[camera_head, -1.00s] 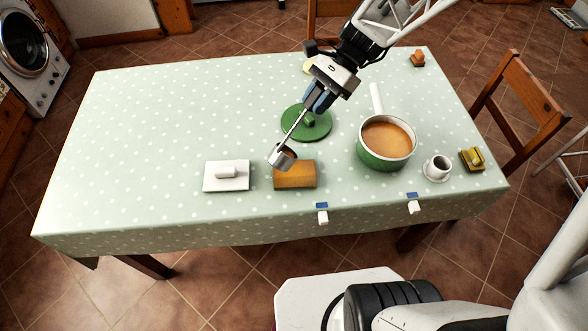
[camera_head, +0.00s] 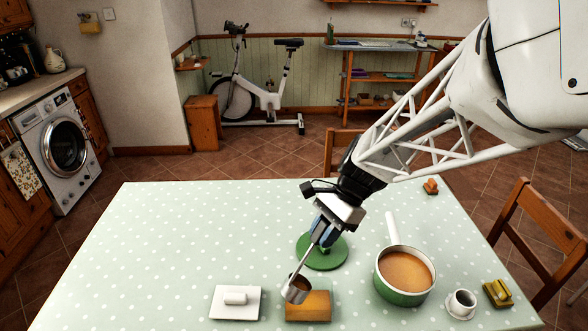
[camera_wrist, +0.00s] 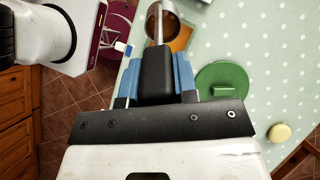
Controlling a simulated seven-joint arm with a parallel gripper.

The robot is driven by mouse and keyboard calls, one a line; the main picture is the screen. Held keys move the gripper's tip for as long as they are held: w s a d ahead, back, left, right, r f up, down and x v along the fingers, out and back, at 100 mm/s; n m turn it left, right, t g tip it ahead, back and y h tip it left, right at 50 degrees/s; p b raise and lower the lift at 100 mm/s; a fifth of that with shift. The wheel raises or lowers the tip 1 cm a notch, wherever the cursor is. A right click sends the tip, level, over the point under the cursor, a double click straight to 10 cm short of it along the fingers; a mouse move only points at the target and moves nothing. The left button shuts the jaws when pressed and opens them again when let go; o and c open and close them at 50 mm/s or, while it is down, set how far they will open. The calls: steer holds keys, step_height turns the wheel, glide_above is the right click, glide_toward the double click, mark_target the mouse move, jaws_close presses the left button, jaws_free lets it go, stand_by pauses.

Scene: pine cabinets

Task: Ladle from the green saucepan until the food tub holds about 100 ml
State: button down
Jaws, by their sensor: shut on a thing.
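My gripper (camera_head: 326,234) is shut on the handle of a metal ladle (camera_head: 296,291), which slants down to the left. The ladle's bowl hangs over the back left corner of the amber food tub (camera_head: 314,309), with brown showing inside the bowl. Whether anything is pouring, and the level in the tub, I cannot tell. The green saucepan (camera_head: 402,297) stands to the right, holding orange-brown soup, its white handle pointing back. In the wrist view, the ladle bowl (camera_wrist: 161,24) covers part of the tub (camera_wrist: 183,38).
A green lid (camera_head: 322,254) lies behind the tub. A white rectangular lid (camera_head: 236,302) lies left of it. A white cup (camera_head: 461,303) and a yellow item (camera_head: 497,293) stand right of the saucepan. The table's left side (camera_head: 150,250) is clear.

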steer(key=shift+a, duration=0.1)
steer(key=shift+s+a+r+t+h, duration=0.1)
steer(key=shift+s+a+t+h, duration=0.35)
steer(key=shift+s+a+h, duration=0.4)
steer(key=shift+s+a+r+t+h, duration=0.15)
steer(key=shift+s+a+t+h, duration=0.35)
steer(key=shift+a, duration=0.6)
steer(key=shift+s+a+r+t+h, duration=0.1)
steer(key=shift+s+a+t+h, duration=0.3)
steer(key=shift+a+h, duration=0.5)
steer(key=shift+a, duration=0.2)
steer(key=shift+s+a+f+h, duration=0.15)
steer(key=shift+s+a+h, duration=0.2)
steer(key=shift+a, duration=0.15)
steer(key=shift+r, duration=1.95)
steer(key=shift+w+d, duration=0.1)
steer(key=shift+d, duration=0.05)
